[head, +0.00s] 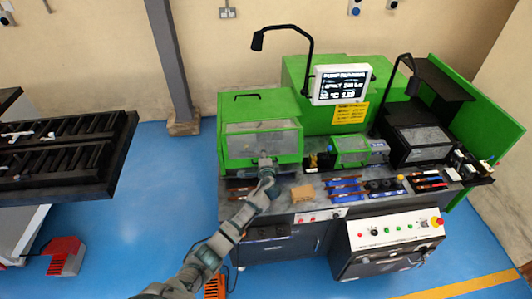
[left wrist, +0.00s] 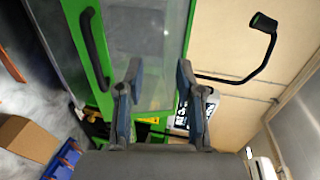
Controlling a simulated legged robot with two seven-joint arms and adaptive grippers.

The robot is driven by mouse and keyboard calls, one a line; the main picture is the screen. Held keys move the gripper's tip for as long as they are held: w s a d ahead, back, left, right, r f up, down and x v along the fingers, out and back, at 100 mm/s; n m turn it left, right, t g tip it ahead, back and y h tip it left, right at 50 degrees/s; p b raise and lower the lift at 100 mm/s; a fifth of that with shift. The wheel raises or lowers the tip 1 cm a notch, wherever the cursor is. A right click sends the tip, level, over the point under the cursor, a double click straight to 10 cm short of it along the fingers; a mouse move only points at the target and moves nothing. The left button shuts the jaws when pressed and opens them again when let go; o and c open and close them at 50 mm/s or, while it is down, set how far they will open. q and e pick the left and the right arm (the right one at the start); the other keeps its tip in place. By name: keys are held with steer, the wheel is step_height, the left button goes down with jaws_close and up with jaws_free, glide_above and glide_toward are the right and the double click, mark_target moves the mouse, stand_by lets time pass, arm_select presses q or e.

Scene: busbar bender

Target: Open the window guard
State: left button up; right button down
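The window guard (head: 268,128) is a green-framed cover with a clear pane, on the left part of the machine. It looks shut over the work area. In the left wrist view its pane (left wrist: 140,35) and green frame fill the upper middle. A black bar handle (left wrist: 92,48) is on the frame, left of my fingers. My left gripper (head: 265,157) is in front of the guard's lower edge. In the left wrist view my left gripper (left wrist: 159,70) has its fingers apart, with nothing between them; the handle lies outside them. My right gripper is out of view.
A black lamp (head: 258,41) arches above the guard; it also shows in the left wrist view (left wrist: 263,22). A screen (head: 341,84) stands to the right. A cardboard box (head: 303,193) and blue trays (head: 345,188) lie on the bench. A control panel (head: 395,230) is at front right.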

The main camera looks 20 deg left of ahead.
arm_select(q)
steer(key=s+d+r+p, duration=0.2)
steer(key=s+d+r, duration=0.4)
steer(key=s+r, duration=0.3)
steer(key=shift+s+r, duration=0.3)
steer(key=shift+r, duration=0.45)
stand_by(0.5)
steer(key=shift+d, duration=0.1)
